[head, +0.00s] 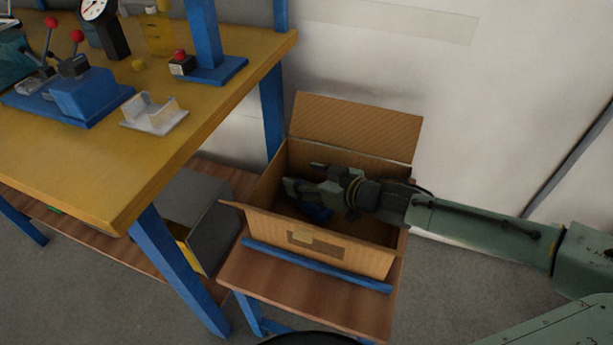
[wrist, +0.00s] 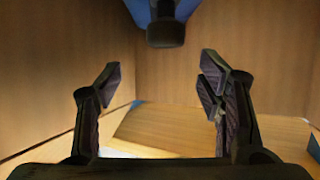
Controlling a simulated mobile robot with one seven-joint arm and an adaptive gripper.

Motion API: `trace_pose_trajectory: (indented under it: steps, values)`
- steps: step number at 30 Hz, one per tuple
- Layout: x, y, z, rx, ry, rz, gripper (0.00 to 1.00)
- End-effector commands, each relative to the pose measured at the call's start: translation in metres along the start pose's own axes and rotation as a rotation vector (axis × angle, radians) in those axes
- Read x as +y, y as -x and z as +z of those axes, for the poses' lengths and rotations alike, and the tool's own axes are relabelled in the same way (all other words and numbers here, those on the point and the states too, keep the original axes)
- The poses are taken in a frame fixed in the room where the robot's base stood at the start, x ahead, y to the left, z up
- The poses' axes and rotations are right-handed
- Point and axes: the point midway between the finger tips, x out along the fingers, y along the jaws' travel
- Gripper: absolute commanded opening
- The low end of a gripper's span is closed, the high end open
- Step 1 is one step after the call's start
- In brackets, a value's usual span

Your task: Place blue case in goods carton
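The goods carton (head: 345,252) is an open brown cardboard box with its flaps spread. My gripper (head: 303,180) is inside its opening, reaching in from the right. In the wrist view my gripper (wrist: 161,85) has its two fingers wide apart with nothing between them. A blue thing, likely the blue case (head: 318,214), shows in the carton just below my gripper, mostly hidden by it. In the wrist view a blue thing with a dark rounded part (wrist: 165,14) shows at the top edge, beyond the fingertips; I cannot tell if it is the same thing.
The carton stands on a small wooden-topped stand (head: 300,300) with a blue front bar. A yellow workbench (head: 130,190) with blue legs is at left, holding a blue lever fixture (head: 90,95) and a white holder (head: 153,113). A grey bin (head: 200,215) sits on its lower shelf.

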Motion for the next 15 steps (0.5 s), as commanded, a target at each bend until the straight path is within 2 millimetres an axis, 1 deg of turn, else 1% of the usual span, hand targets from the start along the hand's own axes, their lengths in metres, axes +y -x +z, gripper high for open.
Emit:
trace_pose_trajectory:
  steps: [8, 11, 14, 15]
  values:
    - [0.0, 0.0, 0.0, 0.0, 0.0, 0.0, 0.66]
    - [0.0, 0.002, -0.003, 0.0, 0.002, 0.0, 0.66]
    - [0.0, 0.006, -0.014, -0.001, 0.006, 0.0, 0.66]
    - [0.001, 0.015, -0.012, -0.003, 0.003, 0.004, 0.66]
